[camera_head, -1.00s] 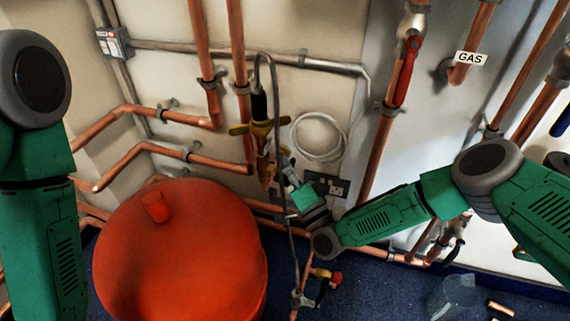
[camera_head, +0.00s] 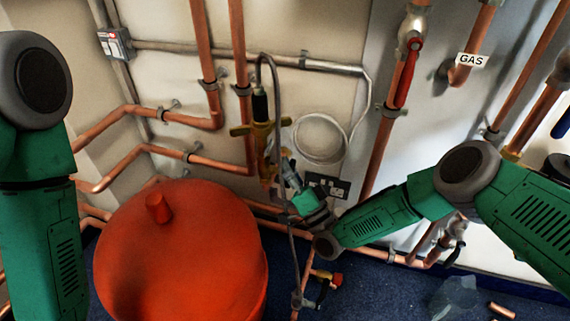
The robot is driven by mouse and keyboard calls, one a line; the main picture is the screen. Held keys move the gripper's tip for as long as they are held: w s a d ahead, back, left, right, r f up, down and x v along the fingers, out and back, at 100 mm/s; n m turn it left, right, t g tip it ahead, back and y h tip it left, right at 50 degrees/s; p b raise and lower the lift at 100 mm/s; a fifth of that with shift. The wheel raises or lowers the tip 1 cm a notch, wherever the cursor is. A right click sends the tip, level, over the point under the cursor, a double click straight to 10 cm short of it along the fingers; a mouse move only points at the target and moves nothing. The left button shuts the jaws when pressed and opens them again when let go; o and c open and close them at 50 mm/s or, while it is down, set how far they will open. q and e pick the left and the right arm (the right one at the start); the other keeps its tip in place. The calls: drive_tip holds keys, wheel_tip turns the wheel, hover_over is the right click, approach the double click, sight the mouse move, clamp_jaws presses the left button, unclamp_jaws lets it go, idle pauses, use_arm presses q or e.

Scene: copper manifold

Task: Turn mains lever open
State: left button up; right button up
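A brass-yellow valve (camera_head: 262,140) with a crosswise handle stands upright at the wall, left of centre, with a grey hose looping over its black top. My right gripper (camera_head: 284,160) is just right of this valve's body, below the handle's right end. It is small and partly blends with the valve, so I cannot tell whether it touches or how its fingers stand. A red lever (camera_head: 408,72) lies along a copper pipe at upper right. A smaller valve with a red and yellow part (camera_head: 331,279) sits low near the floor. My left gripper is out of view; only its arm shows.
A large red tank (camera_head: 180,255) fills the lower left. Copper pipes run along the wall around the valve. A coiled white cable (camera_head: 320,138) and a socket (camera_head: 328,185) are right of it. Clear plastic (camera_head: 455,297) lies on the blue floor.

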drive_tip(key=shift+o, duration=0.8)
drive_tip(key=v, duration=1.2)
drive_tip(key=shift+f, duration=0.15)
